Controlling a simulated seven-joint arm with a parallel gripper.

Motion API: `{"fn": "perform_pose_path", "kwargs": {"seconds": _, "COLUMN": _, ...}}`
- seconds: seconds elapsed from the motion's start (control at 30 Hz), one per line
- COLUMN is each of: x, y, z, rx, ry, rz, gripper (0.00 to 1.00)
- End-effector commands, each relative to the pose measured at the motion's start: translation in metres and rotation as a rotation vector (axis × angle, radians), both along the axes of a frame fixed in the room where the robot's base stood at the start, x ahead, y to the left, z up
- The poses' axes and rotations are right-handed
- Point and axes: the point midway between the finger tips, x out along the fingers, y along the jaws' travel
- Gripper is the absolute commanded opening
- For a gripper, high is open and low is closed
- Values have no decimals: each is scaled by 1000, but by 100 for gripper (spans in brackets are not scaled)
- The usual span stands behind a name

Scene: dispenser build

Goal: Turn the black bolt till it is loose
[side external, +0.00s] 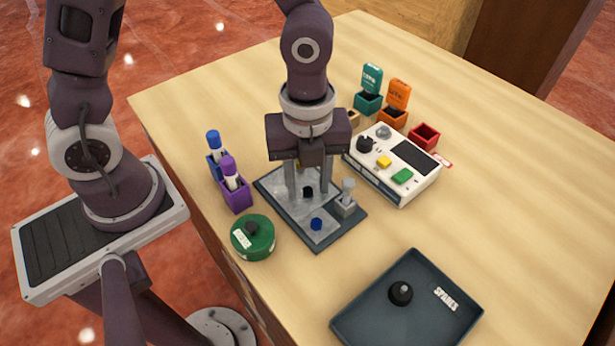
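The black bolt (308,192) stands in the grey metal plate of a fixture (325,235). My gripper (309,194) points down over the fixture. Its two fingers are apart, one on each side of the black bolt in this view, and a gap shows between them and the bolt. Whether the fingertips are level with the bolt head is hard to tell. A blue bolt (316,224) sits in the same plate, nearer the camera. A small grey post block (346,200) stands at the plate's right edge.
A purple holder (237,200) and a blue one stand left, with a green round container (253,240) in front. A white control box (395,165) stands close right. A spares tray (450,325) with a black knobbed part (401,292) lies front right. The table's right side is clear.

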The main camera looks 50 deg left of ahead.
Motion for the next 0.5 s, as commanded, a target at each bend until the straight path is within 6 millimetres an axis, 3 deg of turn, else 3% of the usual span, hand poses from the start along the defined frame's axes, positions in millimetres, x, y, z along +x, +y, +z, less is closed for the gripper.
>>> {"fn": "perform_pose_path", "kwargs": {"seconds": 0.07, "x": 0, "y": 0, "z": 0, "rx": 0, "ry": 0, "rz": 0, "gripper": 35}}
{"fn": "perform_pose_path", "kwargs": {"seconds": 0.23, "x": 0, "y": 0, "z": 0, "rx": 0, "ry": 0, "rz": 1, "gripper": 2}}
{"fn": "perform_pose_path", "kwargs": {"seconds": 0.5, "x": 0, "y": 0, "z": 1, "rx": -1, "ry": -1, "rz": 6, "gripper": 0}}
